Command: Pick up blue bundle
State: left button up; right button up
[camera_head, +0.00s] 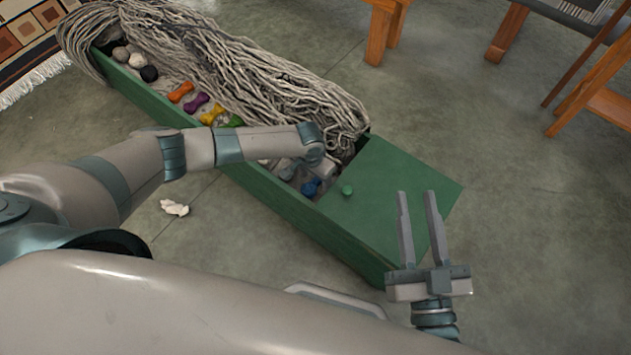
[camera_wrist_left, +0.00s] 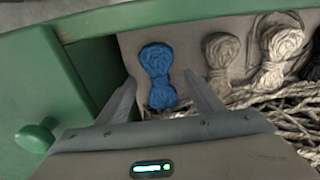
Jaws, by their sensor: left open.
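The blue bundle (camera_head: 311,187) lies in the green box in the head view, close to the box's lidded end and partly hidden by my left arm. In the left wrist view the blue bundle (camera_wrist_left: 157,74) is a twisted skein with two rounded lobes on the box's grey floor. My left gripper (camera_wrist_left: 163,97) is open, with a finger on either side of the bundle's lower lobe in that view. I cannot tell whether the fingers touch it.
The green box (camera_head: 290,205) also holds orange (camera_head: 181,92), purple (camera_head: 196,103) and yellow (camera_head: 213,114) bundles, plus grey-white skeins (camera_wrist_left: 222,52). Long grey yarn (camera_head: 250,75) drapes along its far side. The lid (camera_head: 385,205) has a round knob (camera_wrist_left: 36,136). Wooden furniture (camera_head: 600,95) stands at upper right.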

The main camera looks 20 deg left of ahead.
aim_at(315, 181)
pick_arm(q)
jog(key=shift+f, duration=0.1)
pick_arm(e)
jog(key=shift+r, duration=0.1)
dwell(0.3)
pick_arm(q)
jog(key=c, duration=1.1)
pick_arm(e)
jog(key=shift+f, duration=0.2)
